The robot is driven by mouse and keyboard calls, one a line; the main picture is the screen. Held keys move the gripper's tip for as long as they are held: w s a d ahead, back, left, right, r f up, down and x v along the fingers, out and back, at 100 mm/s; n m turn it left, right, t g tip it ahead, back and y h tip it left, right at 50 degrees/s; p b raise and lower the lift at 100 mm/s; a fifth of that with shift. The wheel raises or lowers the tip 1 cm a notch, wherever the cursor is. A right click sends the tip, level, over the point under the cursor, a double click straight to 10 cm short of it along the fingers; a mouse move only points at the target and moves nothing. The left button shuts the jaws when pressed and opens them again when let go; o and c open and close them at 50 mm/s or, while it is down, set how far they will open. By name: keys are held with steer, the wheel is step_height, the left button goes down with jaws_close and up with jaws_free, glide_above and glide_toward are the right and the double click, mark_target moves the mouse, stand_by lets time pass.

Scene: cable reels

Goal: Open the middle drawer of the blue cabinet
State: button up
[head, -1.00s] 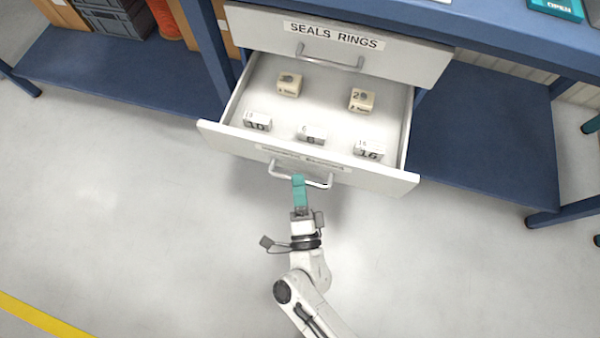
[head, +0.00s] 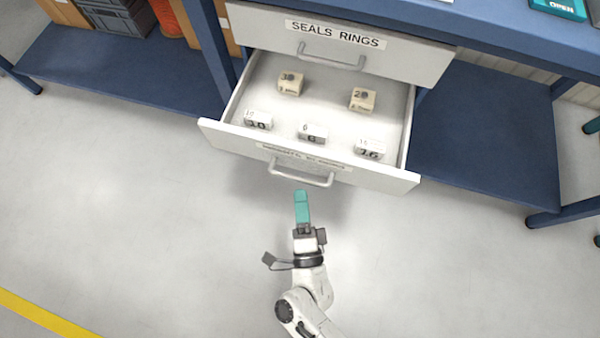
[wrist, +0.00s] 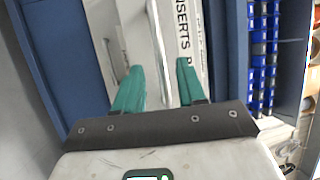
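The blue cabinet (head: 224,62) has light grey drawers. The drawer labelled SEALS RINGS (head: 340,40) is shut. The drawer (head: 300,165) below it is pulled well out, and its inside shows. Its front has a handle (head: 302,178) and a label too small to read. Drawers lower down are hidden in the head view.
Several small numbered boxes (head: 312,134) sit in the open drawer. Blue shelves (head: 120,72) (head: 485,140) lie left and right, with dark crates (head: 112,18) at the back left. The floor (head: 130,220) in front is clear.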

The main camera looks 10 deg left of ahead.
steer(key=v, duration=0.7)
stand_by(0.5)
